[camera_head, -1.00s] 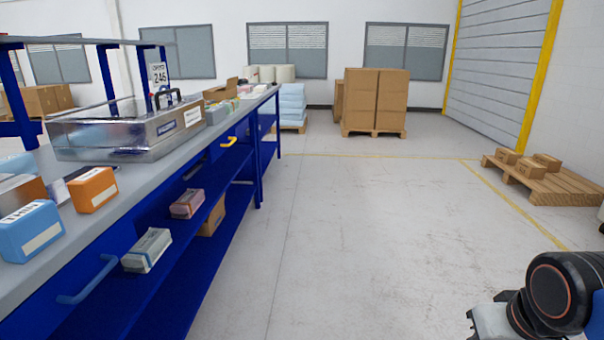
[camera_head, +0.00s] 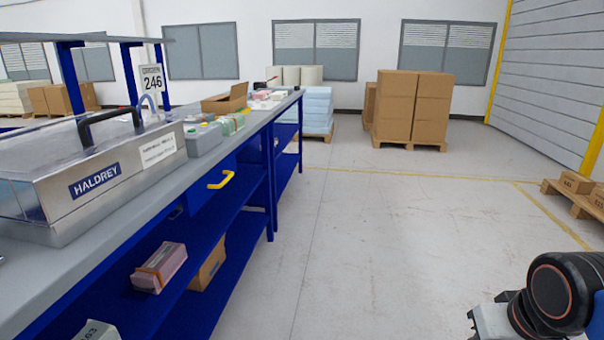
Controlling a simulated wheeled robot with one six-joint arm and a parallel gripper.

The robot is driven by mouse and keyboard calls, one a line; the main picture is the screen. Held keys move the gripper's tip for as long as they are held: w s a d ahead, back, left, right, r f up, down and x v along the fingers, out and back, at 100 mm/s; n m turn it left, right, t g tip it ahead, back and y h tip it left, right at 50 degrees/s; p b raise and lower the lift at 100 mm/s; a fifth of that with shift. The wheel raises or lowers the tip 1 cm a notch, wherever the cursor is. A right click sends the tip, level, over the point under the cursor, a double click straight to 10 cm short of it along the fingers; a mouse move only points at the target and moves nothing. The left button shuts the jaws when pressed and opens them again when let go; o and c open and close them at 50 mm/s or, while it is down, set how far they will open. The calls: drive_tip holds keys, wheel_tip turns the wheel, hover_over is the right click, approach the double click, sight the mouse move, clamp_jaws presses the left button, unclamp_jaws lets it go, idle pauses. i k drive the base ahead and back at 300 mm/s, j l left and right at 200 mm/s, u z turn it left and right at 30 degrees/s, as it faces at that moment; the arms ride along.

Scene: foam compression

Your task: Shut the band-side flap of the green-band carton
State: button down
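An open brown carton (camera_head: 225,103) stands on the far part of the bench top in the head view, with a flap raised at its right side. I cannot make out a green band on it at this distance, so I cannot tell whether it is the green-band carton. Part of my arm (camera_head: 560,295) shows at the lower right, over the floor and well away from the carton. My gripper is not in the picture.
The blue bench with a grey top (camera_head: 110,258) runs along the left. A yellow handle (camera_head: 222,180) juts out.

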sight(240, 89)
drive_tip(key=i+u, duration=0.45)
drive_tip(key=i, duration=0.25)
drive_tip(key=i+l+u, duration=0.15)
drive_tip(key=i+u, duration=0.35)
drive_tip(key=i, duration=0.2)
drive_tip(key=i+z, duration=0.15)
drive_tip(key=i+j, duration=0.05)
